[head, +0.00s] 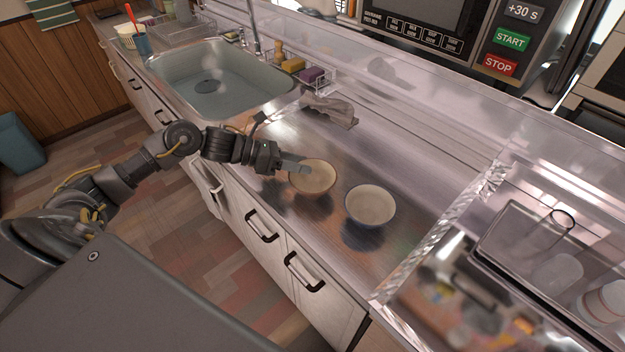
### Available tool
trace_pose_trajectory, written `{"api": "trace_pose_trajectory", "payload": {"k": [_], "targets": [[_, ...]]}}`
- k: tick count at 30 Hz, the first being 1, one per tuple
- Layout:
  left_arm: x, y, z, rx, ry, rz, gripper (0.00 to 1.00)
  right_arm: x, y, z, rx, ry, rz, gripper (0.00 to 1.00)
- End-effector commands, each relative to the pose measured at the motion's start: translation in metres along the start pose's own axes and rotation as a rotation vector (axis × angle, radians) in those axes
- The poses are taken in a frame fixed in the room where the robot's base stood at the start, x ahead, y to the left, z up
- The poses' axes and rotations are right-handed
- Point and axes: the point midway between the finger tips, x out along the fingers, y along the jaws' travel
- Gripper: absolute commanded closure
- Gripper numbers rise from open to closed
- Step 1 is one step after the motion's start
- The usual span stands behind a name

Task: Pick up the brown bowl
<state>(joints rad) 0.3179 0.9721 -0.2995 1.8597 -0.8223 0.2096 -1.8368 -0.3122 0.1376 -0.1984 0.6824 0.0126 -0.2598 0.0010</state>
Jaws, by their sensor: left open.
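The brown bowl (318,181) stands upright on the metal counter in the middle of the head view, with a tan inside. A white bowl with a blue outside (371,204) stands to its right, a small gap apart. My left gripper (300,167) is open at the left rim of the brown bowl, its fingers reaching over the bowl's edge. I cannot tell whether the fingers touch the bowl. My right gripper is not in the picture.
A sink (222,82) lies to the left along the counter (300,225). A grey cloth (330,110) lies behind the bowls, near sponges (293,65) in a rack. Drawer handles line the front.

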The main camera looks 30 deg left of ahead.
Motion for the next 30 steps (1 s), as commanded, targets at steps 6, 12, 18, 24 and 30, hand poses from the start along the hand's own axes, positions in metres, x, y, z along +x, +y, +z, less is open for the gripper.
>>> {"api": "trace_pose_trajectory", "payload": {"k": [6, 12, 18, 24, 30], "targets": [[0.027, -0.001, 0.002, 0.000, -0.001, -0.001, 0.56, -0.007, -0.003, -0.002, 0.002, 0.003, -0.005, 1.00], [0.030, 0.000, 0.000, 0.001, 0.001, 0.000, 0.56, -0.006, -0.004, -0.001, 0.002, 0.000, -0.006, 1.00], [0.030, 0.000, 0.000, 0.001, 0.000, 0.000, 0.71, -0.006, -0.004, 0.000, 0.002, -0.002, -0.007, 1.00], [0.030, 0.000, 0.000, 0.000, 0.001, 0.000, 0.98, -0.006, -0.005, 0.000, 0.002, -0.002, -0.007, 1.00], [0.029, 0.000, 0.000, 0.001, 0.000, 0.001, 1.00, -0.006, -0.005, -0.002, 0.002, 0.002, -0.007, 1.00]]}}
